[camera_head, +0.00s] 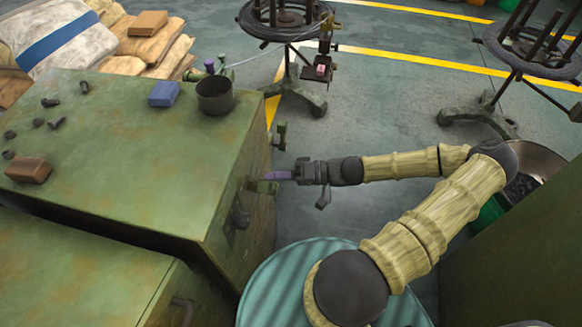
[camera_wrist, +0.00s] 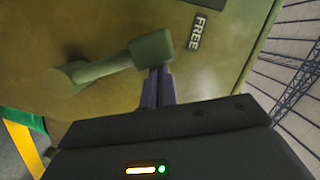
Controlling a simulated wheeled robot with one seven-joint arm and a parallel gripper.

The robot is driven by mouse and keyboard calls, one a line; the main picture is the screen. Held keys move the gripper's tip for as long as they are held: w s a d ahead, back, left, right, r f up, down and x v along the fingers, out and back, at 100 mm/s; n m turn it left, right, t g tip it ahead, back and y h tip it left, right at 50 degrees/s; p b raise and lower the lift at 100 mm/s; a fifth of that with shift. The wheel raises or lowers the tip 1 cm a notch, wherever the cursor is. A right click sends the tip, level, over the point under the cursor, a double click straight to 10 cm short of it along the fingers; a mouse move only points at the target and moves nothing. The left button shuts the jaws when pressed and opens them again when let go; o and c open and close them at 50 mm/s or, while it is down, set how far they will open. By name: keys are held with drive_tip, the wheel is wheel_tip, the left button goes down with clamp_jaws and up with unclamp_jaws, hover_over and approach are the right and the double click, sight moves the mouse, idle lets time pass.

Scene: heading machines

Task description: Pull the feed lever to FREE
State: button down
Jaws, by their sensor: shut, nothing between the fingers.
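The feed lever (camera_wrist: 110,65) is a green arm with a round pivot at its left and a blocky end at its right, on the green machine face. A black FREE label (camera_wrist: 197,33) is on the face, just right of the lever's end. My gripper (camera_wrist: 158,72) has its purple fingers together and empty, with the tips right at the lower edge of the blocky end; I cannot tell if they touch. In the head view my gripper (camera_head: 270,175) is at the machine's right side, beside a green lever part (camera_head: 262,187).
The green machine (camera_head: 120,190) carries a dark cup (camera_head: 215,95), a blue block (camera_head: 163,94), a brown block (camera_head: 28,170) and several bolts. A green bracket (camera_head: 280,135) and a dark knob (camera_head: 240,217) jut from its side. Wire stands (camera_head: 290,75) stand behind on open floor.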

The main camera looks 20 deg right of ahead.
drive_tip(key=s+d+r, duration=0.1)
drive_tip(key=d+r, duration=0.2)
drive_tip(key=d, duration=0.8)
idle(0.3)
drive_tip(key=s+a+r+g+h+p, duration=0.1)
drive_tip(key=s+a+g+h+p, duration=0.4)
drive_tip(key=a+g+h, duration=0.3)
drive_tip(key=a+r+t+h+p, duration=0.1)
drive_tip(key=r+t+h+p, duration=0.1)
drive_tip(key=r, duration=0.7)
drive_tip(key=a+r+t+h+p, duration=0.2)
drive_tip(key=r+h, duration=0.3)
drive_tip(key=r, duration=0.5)
drive_tip(key=shift+w+p, duration=0.4)
drive_tip(key=shift+p, duration=0.3)
